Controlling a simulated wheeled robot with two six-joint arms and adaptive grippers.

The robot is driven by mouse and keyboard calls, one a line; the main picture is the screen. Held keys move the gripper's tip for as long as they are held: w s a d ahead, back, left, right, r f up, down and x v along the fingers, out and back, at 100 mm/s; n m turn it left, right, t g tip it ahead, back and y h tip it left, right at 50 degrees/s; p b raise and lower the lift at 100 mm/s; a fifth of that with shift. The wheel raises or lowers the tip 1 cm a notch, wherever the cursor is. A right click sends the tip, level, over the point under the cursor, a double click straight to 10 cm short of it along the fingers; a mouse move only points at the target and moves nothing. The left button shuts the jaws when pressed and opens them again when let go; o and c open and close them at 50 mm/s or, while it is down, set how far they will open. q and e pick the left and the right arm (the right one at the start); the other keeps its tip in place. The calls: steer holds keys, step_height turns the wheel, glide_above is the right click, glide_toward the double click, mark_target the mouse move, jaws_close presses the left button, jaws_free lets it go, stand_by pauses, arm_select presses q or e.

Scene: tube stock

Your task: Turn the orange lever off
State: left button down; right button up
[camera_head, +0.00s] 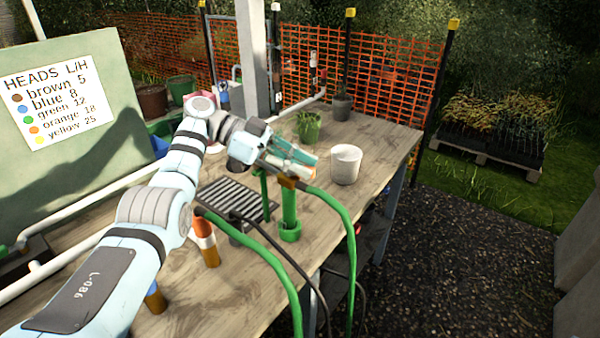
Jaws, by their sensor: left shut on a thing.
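My left arm reaches in from the lower left over the bench. Its gripper (306,164) is at the top of an upright green pipe (289,208). The lever's exact angle cannot be made out. My right gripper is not in view.
A white pot (346,164) stands close to the right of the gripper on the wooden bench (385,150). A green hose (347,235) arches over the bench's front edge.

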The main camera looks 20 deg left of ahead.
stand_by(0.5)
arm_select(q)
steer(key=c, duration=1.6)
jaws_free()
steer(key=shift+o, duration=0.2)
